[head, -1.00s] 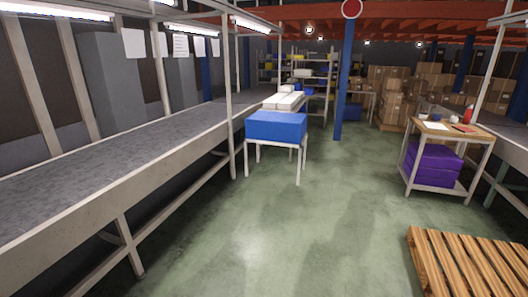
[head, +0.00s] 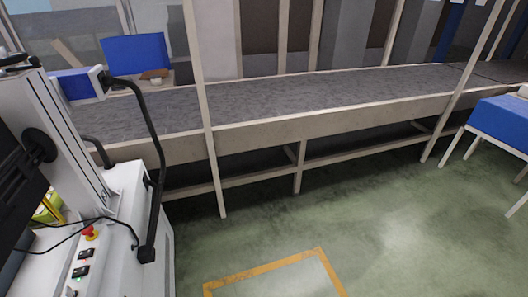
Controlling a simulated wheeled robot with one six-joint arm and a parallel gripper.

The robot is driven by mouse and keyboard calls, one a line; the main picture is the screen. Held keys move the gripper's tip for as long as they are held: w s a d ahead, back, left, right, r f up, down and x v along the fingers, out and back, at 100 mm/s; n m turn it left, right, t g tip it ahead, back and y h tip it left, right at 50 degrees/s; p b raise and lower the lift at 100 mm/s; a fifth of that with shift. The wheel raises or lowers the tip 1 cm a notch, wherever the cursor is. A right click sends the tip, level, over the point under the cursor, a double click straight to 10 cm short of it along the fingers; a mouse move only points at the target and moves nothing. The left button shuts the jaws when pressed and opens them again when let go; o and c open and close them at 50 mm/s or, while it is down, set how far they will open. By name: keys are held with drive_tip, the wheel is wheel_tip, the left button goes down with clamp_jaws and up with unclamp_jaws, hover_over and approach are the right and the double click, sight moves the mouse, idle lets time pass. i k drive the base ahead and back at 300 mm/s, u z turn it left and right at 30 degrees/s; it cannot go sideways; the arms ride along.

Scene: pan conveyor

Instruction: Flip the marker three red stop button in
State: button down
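A small red stop button (head: 89,231) on a yellow collar shows at the lower left of the head view. It sits on the pale top of a white machine (head: 118,205) with a black bent rail. Dark switches (head: 82,262) lie just below the button. No marker with a number can be made out. My gripper is not in view, so its state does not show.
A long grey conveyor (head: 300,97) on pale legs runs across the back. A blue box (head: 500,122) on a stand is at the right edge, and a blue bin (head: 135,53) is at the back left. Open green floor (head: 400,230) has a yellow-orange marked outline (head: 265,268).

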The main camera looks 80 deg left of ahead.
sight(88, 231)
drive_tip(key=z, duration=2.8)
drive_tip(key=k, duration=2.2)
drive_tip(key=z, duration=2.55)
